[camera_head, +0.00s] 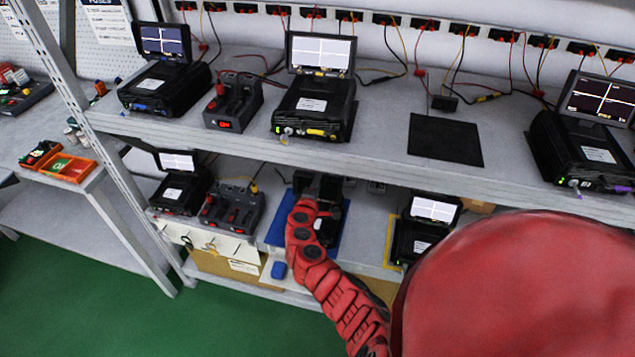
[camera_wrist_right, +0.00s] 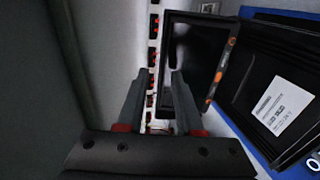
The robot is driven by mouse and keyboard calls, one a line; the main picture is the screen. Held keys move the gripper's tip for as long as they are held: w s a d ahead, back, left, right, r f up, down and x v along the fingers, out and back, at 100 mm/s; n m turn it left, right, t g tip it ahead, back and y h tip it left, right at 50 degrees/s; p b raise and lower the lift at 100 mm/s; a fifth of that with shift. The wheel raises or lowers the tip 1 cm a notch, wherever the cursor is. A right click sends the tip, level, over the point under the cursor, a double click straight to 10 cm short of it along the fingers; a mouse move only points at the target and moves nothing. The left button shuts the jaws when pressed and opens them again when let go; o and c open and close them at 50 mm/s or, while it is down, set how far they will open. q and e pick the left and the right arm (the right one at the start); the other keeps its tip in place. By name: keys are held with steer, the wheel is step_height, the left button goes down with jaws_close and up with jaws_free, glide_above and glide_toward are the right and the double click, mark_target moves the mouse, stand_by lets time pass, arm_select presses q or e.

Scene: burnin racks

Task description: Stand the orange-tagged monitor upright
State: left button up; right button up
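A dark monitor unit (camera_head: 328,229) is on the blue mat (camera_head: 276,231) on the lower shelf, partly hidden by my right arm. The right wrist view shows its dark screen (camera_wrist_right: 197,55), with orange marks along one edge, and its black body with a white label (camera_wrist_right: 270,105). I cannot make out a separate orange tag. My right gripper (camera_head: 318,188) reaches in at the screen. In the wrist view its fingers (camera_wrist_right: 157,92) are apart, and the right finger overlaps the screen's near left edge. Contact is unclear. My left gripper is out of view.
A charger (camera_head: 231,208) and a lit monitor (camera_head: 179,162) stand left of the mat; another lit monitor (camera_head: 433,208) stands to its right. The upper shelf (camera_head: 380,158) hangs close above. A blue object (camera_head: 279,270) is below the shelf's front edge.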

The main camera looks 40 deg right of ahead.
steer(key=shift+w+d+f, duration=0.1)
steer(key=shift+w+d, duration=0.15)
steer(key=shift+w, duration=0.1)
jaws_close()
stand_by(1.3)
